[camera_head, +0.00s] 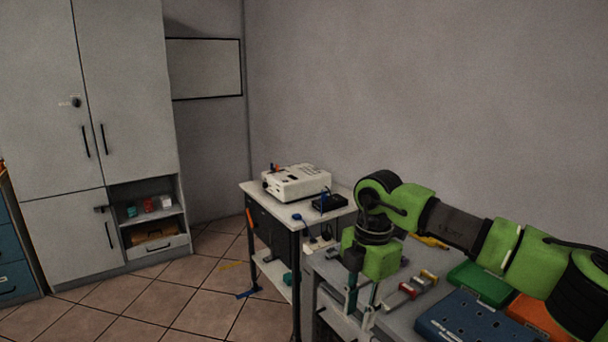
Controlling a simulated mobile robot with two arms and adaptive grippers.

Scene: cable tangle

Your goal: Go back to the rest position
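My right gripper (362,296) hangs down from my green and black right arm, which comes in from the right. Its two fingers point down and stand apart, with nothing seen between them. It is in front of the near left part of the grey workbench (405,322). The view does not show clearly how high the fingertips are above the bench. My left gripper is not in view.
On the workbench lie a blue case (470,322), a green case (483,283), an orange case (537,318) and small tools. A white table (258,190) behind carries a white device (297,182). Tall grey cabinets (125,90) stand left; tiled floor (130,309) is mostly clear.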

